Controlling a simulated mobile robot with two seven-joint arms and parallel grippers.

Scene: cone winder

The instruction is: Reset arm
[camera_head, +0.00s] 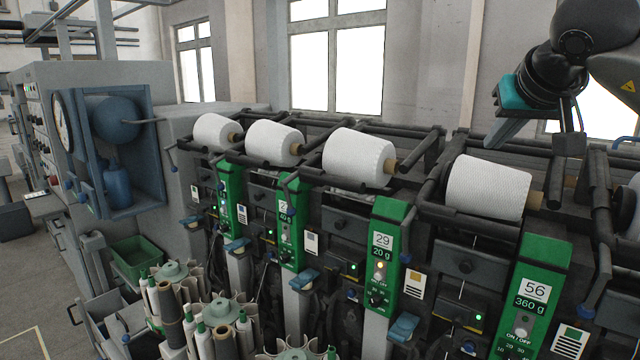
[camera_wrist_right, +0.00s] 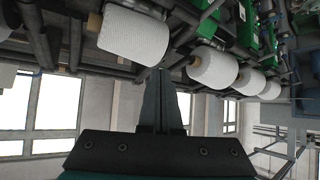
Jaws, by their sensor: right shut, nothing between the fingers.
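My right arm comes in at the top right of the head view, black and grey with a teal band at the wrist. My right gripper (camera_head: 490,138) hangs from it above the rear of the machine, pointing down and left, over the row of cones. In the wrist view its two dark fingers (camera_wrist_right: 160,85) lie together, shut, with nothing between them. A white cone of yarn (camera_head: 489,187) sits on the winder below the gripper, apart from it; it also shows in the wrist view (camera_wrist_right: 133,36). My left gripper is not in view.
Further white cones (camera_head: 358,157) sit in a row on the winder. Green panels (camera_head: 388,255) front each position. A round holder with grey tubes (camera_head: 213,312) stands in front. A blue-grey cabinet (camera_head: 112,150) stands at left. The space between gripper and windows looks free.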

